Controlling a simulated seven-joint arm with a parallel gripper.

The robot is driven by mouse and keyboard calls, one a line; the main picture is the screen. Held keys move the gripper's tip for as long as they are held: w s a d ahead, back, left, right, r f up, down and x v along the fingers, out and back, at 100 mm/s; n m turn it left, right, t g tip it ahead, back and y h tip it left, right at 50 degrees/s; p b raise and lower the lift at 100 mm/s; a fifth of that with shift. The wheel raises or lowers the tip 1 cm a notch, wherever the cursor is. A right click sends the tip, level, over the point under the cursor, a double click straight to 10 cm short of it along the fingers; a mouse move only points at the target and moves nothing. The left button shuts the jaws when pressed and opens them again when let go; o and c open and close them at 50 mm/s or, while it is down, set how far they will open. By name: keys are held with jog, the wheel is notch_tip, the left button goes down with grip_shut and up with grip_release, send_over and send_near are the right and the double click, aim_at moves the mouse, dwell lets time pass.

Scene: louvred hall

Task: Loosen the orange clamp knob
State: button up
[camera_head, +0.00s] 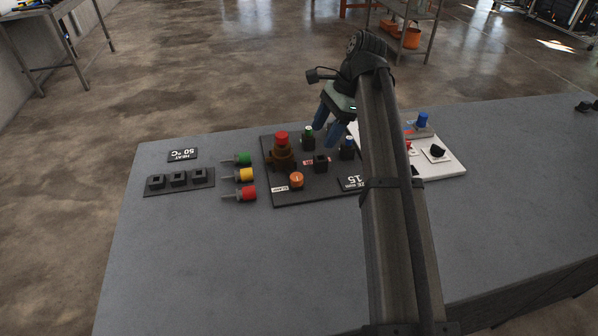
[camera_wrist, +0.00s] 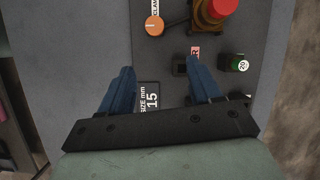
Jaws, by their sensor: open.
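The orange clamp knob (camera_head: 296,179) sits on the dark panel (camera_head: 284,199) near its front edge, beside a small white label. In the wrist view the orange knob (camera_wrist: 154,25) is near the top, beyond the fingertips and next to the label reading "CLAM". My gripper (camera_head: 327,119) is above the back right part of the panel, apart from the knob. Its two blue fingers are spread with nothing between them, and in the wrist view the gripper (camera_wrist: 158,75) points over the panel near the "SIZE mm 15" plate (camera_wrist: 149,97).
A red-topped brown fixture (camera_head: 282,151) stands behind the knob. Green, yellow and red-handled pieces (camera_head: 244,175) lie left. A white panel (camera_head: 452,165) is right. The front tabletop is clear.

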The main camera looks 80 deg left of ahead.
aim_at(297, 176)
jog(key=x, duration=0.4)
jog(key=s+x, duration=0.1)
jog(key=x, duration=0.4)
jog(key=d+x, duration=0.1)
jog(key=x, duration=0.3)
jog(key=shift+s, duration=0.5)
jog(key=shift+c, duration=0.2)
jog(key=c, duration=1)
jog(key=shift+h, duration=0.3)
